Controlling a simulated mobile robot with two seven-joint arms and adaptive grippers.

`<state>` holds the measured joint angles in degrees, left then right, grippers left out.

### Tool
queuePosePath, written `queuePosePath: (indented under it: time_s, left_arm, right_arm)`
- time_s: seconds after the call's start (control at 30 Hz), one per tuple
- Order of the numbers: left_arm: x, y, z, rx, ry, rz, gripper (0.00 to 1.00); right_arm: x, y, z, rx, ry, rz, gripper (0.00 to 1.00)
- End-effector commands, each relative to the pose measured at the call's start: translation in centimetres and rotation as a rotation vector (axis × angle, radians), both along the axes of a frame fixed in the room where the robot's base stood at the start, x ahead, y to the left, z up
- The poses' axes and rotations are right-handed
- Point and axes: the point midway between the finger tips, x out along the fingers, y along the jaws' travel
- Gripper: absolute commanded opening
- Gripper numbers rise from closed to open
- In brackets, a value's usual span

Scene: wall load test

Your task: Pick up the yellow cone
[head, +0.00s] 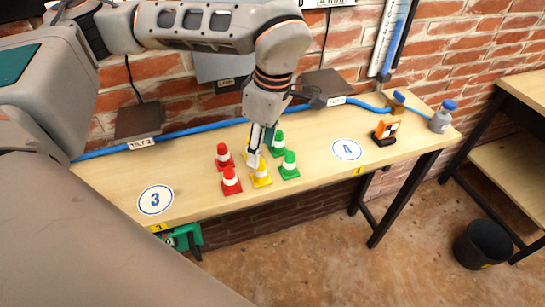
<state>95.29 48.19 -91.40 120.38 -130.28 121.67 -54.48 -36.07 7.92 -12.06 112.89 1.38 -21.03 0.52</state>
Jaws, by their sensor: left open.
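A front yellow cone (261,176) with a white band stands upright on the wooden table (320,180) in the head view. A second yellow cone (247,153) stands behind it, mostly hidden by my left gripper (259,152). The left gripper points down among the cones, open, with its fingers over the yellow pair. I cannot tell whether a finger touches a cone. Two red cones (231,181) stand to the left and two green cones (289,166) to the right, all upright. My right gripper is not in view.
A blue hose (185,137) runs along the table's back by the brick wall. Dark scale plates (138,121) stand behind. The table is clear around the round labels 3 (156,200) and 4 (347,150).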

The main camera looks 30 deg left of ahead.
Motion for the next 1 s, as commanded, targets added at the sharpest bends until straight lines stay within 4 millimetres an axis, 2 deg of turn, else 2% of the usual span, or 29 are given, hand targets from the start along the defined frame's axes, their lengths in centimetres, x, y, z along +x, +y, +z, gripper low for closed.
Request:
queuePosePath:
  time_s: [0.13, 0.4, 0.7, 1.0]
  left_arm:
    - [0.0, 0.3, -0.7, 0.006, -0.002, 0.003, 0.44]
    - [-0.3, 0.4, -3.3, 0.005, 0.000, 0.003, 0.44]
    - [-0.9, 0.4, -7.2, 0.005, -0.001, 0.003, 0.44]
    - [-0.8, 0.5, -7.8, 0.004, -0.004, 0.002, 0.44]
  right_arm:
    - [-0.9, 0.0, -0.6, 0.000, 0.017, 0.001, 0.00]
    - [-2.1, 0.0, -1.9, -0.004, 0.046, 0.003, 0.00]
    - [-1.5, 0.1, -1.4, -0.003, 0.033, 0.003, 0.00]
    - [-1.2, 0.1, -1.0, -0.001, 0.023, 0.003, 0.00]
